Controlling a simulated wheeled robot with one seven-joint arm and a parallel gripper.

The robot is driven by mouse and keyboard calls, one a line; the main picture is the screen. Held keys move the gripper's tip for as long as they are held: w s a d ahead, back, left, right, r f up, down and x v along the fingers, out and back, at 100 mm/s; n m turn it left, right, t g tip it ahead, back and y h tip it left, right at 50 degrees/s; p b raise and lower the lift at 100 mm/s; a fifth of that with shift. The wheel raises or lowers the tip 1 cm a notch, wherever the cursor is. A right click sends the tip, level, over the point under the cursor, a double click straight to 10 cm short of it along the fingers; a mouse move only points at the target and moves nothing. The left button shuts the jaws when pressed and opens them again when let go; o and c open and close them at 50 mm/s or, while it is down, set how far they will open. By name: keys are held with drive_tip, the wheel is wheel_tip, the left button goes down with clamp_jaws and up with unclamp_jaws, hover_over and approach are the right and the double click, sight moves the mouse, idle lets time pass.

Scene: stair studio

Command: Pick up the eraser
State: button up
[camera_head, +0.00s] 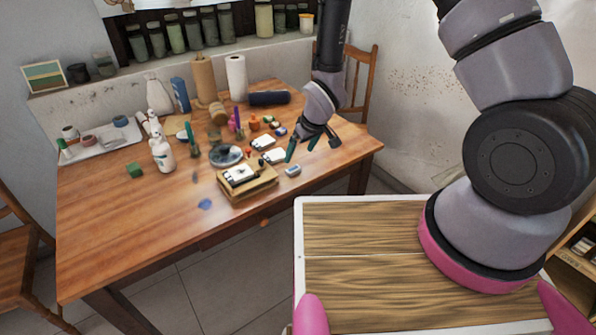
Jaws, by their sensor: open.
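A small grey-blue block (292,170) lies on the wooden table, to the right of a wooden box. It looks like the eraser, but it is too small to be sure. My gripper (312,148) is over the table's right part, pointing down, with its dark green fingers spread apart and nothing between them. In the picture it sits above and slightly right of the block, apart from it. The exact height of the fingers above the table cannot be told.
The wooden box (247,190) carries a white item. Close by are white cases (274,157), a round lidded dish (225,155) and several small coloured pots. A white bottle (162,152) and green block (135,170) stand left. The table's front left (115,235) is clear.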

sight(293, 169)
drive_tip(key=x, duration=0.9)
drive_tip(key=shift+s, duration=0.1)
drive_tip(key=c, duration=1.4)
drive_tip(key=shift+c, duration=0.2)
drive_tip(key=shift+r, duration=0.1)
wheel_tip(293, 169, up, 10)
